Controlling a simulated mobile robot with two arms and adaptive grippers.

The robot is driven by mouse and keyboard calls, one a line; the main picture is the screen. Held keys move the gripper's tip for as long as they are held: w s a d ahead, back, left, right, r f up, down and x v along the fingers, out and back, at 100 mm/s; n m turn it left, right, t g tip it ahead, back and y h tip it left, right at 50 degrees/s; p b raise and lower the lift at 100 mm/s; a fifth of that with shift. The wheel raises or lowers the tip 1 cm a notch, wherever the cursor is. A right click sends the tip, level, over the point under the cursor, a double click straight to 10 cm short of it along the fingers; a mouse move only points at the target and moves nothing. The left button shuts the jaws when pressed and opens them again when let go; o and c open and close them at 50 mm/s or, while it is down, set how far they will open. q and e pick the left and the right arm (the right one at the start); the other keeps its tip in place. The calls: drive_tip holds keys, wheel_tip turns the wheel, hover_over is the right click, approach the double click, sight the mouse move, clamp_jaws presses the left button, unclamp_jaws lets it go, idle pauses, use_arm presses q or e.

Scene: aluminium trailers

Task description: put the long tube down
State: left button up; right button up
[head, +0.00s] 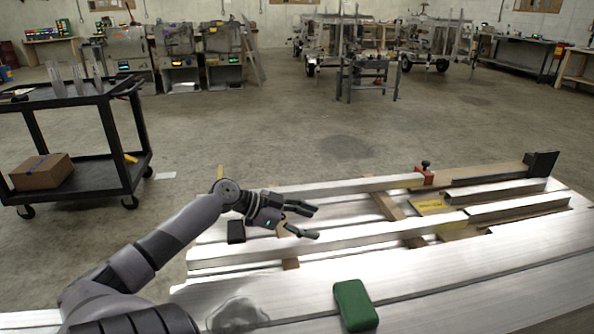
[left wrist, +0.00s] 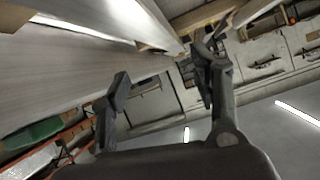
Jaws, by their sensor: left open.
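Several long silvery tubes lie on the flat metal bed (head: 450,290) at the front. One long tube (head: 370,236) runs across the near side on wooden strips, and another long tube (head: 345,187) lies farther back. I cannot tell which one the task means. My left gripper (head: 314,222) points right over the bed, between these two tubes in the picture. Its fingers are apart and nothing is between them. In the left wrist view the open fingers (left wrist: 162,75) also look empty, with a pale metal surface (left wrist: 75,75) at the left. My right gripper is not in view.
A green case (head: 355,305) lies on the near bed. A red clamp (head: 425,174) and a black upright block (head: 541,163) stand at the far right. A small black box (head: 236,232) is by my left wrist. A black cart (head: 100,172) stands left; open floor lies behind.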

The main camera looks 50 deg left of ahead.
use_arm(q)
drive_tip(key=shift+v, duration=1.7)
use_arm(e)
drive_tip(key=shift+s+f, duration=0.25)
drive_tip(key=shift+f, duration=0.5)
